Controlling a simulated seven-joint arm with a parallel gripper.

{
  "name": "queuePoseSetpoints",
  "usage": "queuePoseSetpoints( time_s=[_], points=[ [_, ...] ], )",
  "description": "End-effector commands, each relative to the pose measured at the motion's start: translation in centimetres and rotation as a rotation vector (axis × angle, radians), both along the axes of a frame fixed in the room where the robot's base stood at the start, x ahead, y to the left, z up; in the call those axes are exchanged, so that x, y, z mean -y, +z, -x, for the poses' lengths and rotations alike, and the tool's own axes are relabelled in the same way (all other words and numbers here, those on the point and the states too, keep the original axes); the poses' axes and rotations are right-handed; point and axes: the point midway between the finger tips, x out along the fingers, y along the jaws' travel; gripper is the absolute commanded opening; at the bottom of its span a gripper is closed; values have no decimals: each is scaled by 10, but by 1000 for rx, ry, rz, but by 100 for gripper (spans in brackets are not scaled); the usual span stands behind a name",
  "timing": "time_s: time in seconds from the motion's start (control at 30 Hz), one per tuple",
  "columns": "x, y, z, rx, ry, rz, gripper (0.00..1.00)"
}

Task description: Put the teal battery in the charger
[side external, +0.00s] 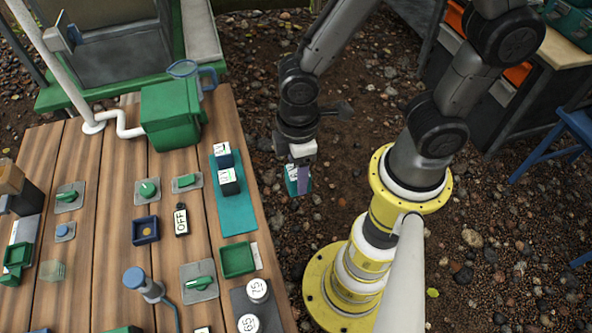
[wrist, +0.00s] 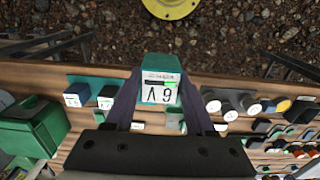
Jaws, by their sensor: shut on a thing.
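In the side view the battery (side external: 291,187) hangs from my purple fingers, just off the table's right edge and above the ground. A teal plate (side external: 238,222) lies along that edge. I cannot tell for sure whether this plate is the charger.
The plank table (side external: 105,220) carries green switches, a small blue tray (side external: 145,230), a green tray (side external: 238,260), an OFF tag (side external: 181,221) and round white-topped weights (side external: 257,290). A green box (side external: 170,115) stands at the back. Gravel lies right of the table.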

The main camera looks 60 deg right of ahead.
Motion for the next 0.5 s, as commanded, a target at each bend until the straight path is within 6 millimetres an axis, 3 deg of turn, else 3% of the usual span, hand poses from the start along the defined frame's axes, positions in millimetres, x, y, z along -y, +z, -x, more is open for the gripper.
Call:
queuePoseSetpoints(
  time_s=[0.07, 0.17, 0.27, 0.5],
  points=[
    [1, 2, 2, 3, -2, -1, 0],
    [-8, 13, -13, 5, -5, -4, 0],
    [-23, 26, -36, 4, -7, -3, 0],
    [-74, 55, -113, 1, -10, -1, 0]
  ],
)
